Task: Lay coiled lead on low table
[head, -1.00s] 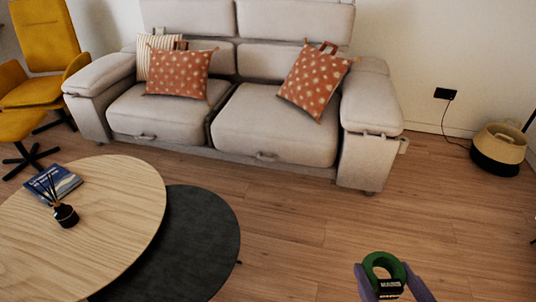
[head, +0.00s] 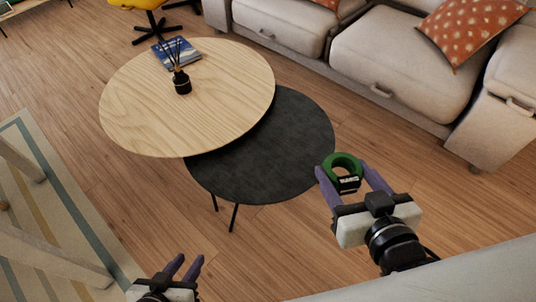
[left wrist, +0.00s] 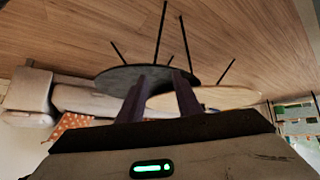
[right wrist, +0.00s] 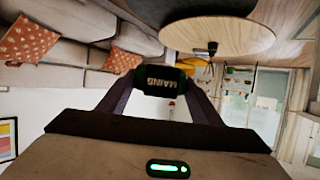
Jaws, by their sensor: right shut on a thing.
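The coiled lead (head: 343,172) is a green ring with a black band lettered "MAINS". My right gripper (head: 347,176) is shut on it and holds it up to the right of the dark table in the head view. The lead's black band (right wrist: 160,81) shows between the fingers in the right wrist view. A low dark round table (head: 265,160) stands partly under a higher round wooden table (head: 140,115). Its top is bare where it shows. My left gripper (head: 187,266) is low in the head view, its fingers apart with nothing between them; the left wrist view (left wrist: 158,82) agrees.
A diffuser with sticks (head: 182,84) and a blue book (head: 177,54) are on the wooden table. A pale sofa (head: 400,70) with orange cushions (head: 470,30) stands behind. A striped rug (head: 60,180) and pale furniture legs are at left. Floor is clear around the dark table's front.

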